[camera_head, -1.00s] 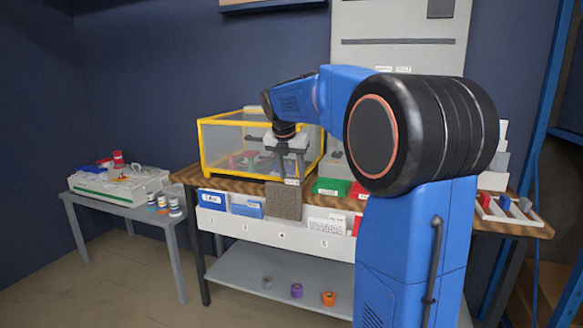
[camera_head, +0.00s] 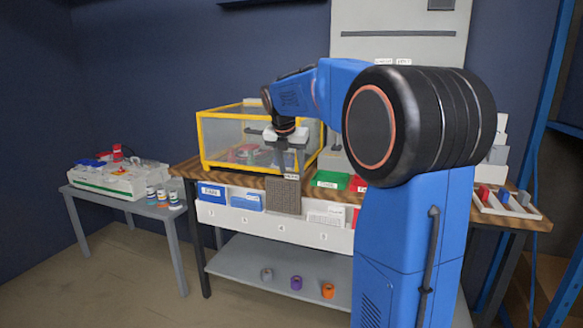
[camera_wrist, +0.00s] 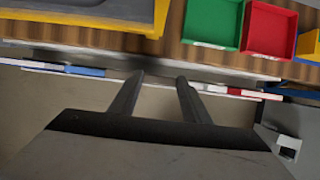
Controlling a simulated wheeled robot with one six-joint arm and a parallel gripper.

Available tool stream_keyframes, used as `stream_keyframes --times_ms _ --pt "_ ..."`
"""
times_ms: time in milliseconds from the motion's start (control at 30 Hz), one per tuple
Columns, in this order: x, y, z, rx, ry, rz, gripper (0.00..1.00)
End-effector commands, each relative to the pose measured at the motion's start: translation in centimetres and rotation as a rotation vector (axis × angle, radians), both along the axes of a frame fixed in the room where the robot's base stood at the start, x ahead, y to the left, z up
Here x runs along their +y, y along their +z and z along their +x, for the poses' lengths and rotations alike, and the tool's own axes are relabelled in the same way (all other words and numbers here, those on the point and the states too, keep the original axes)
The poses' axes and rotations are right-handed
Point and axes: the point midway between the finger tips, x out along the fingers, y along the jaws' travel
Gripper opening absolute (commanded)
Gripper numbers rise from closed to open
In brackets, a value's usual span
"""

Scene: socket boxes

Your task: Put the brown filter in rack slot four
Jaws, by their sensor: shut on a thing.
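The brown filter (camera_head: 283,196) is a flat, ribbed, upright panel with a small white label at its top. In the head view it is at the white rack (camera_head: 262,223), above the number 4, and its lower edge meets the rack's front lip. I cannot tell how deep it sits in slot four. My gripper (camera_head: 290,172) points down, shut on the filter's top edge. In the wrist view my two fingers (camera_wrist: 162,82) show, with a narrow gap between them. The filter cannot be made out clearly there.
Behind are a yellow-framed clear case (camera_head: 222,140) and a green bin (camera_head: 331,180). Rolls lie on the lower shelf (camera_head: 240,263).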

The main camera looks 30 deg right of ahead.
Motion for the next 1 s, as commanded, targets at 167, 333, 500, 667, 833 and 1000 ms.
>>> stream_keyframes --times_ms 167,333,500,667,833,1000 --pt "0.0 0.0 0.0 0.0 0.0 0.0 0.23" --pt "0.0 0.0 0.0 -0.001 0.0 -0.001 0.23" --pt "0.0 -0.2 0.0 0.0 0.0 0.0 0.23" --pt "0.0 -0.9 0.0 0.0 0.0 0.0 0.23" --pt "0.0 -1.4 0.0 -0.001 0.0 -0.001 0.23" --pt "0.0 -1.4 0.1 -0.001 0.0 0.0 0.23"
